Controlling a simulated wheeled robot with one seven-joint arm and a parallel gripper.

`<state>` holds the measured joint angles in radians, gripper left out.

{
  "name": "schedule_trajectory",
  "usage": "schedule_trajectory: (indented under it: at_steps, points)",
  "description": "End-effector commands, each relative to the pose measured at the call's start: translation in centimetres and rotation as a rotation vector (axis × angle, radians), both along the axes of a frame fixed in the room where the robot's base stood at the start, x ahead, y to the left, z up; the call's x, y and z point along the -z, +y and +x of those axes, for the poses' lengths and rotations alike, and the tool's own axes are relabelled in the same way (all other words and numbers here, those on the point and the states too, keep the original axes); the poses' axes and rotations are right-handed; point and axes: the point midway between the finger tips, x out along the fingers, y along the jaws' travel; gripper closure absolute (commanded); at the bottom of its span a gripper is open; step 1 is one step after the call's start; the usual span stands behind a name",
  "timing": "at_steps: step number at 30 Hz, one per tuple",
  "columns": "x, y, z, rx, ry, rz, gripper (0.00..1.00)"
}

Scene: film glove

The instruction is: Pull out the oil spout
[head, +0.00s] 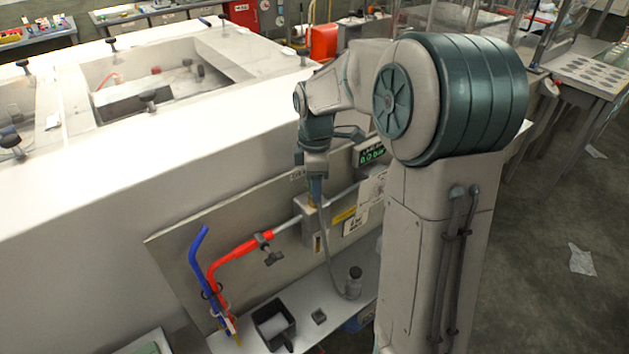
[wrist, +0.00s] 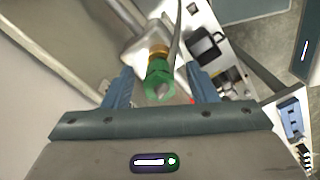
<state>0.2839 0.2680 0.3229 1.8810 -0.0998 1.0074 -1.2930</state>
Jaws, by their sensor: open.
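In the wrist view, a green hexagonal fitting with a pointed tip (wrist: 159,82) lies between the two blue fingers of my open gripper (wrist: 160,72). A gap shows on each side of it. A brass collar (wrist: 158,52) joins it to a grey pipe. In the head view, my gripper (head: 315,178) points down over a small block on the panel; the green fitting is hidden there. A red pipe (head: 232,250) with a clamp and a bent blue tube (head: 198,262) stand to the left. I cannot tell for certain which part is the oil spout.
A thin hose (head: 326,253) hangs beside the block. Below the panel (head: 168,243), a shelf holds an open dark box (head: 273,325) and a small bottle (head: 354,283). The large white machine (head: 150,190) fills the left. Open floor (head: 560,210) lies right.

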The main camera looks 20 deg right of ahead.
Motion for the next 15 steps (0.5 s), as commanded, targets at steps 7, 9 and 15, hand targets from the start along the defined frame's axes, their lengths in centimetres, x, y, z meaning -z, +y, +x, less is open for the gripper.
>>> schedule_trajectory:
  at_steps: [7, 9, 15]
  points:
    - [-0.01, 0.02, -0.01, 0.0, 0.0, 0.0, 0.87]
    - [-0.02, 0.03, -0.01, 0.0, 0.001, 0.0, 0.96]
    - [-0.02, 0.04, -0.02, -0.001, 0.001, 0.0, 1.0]
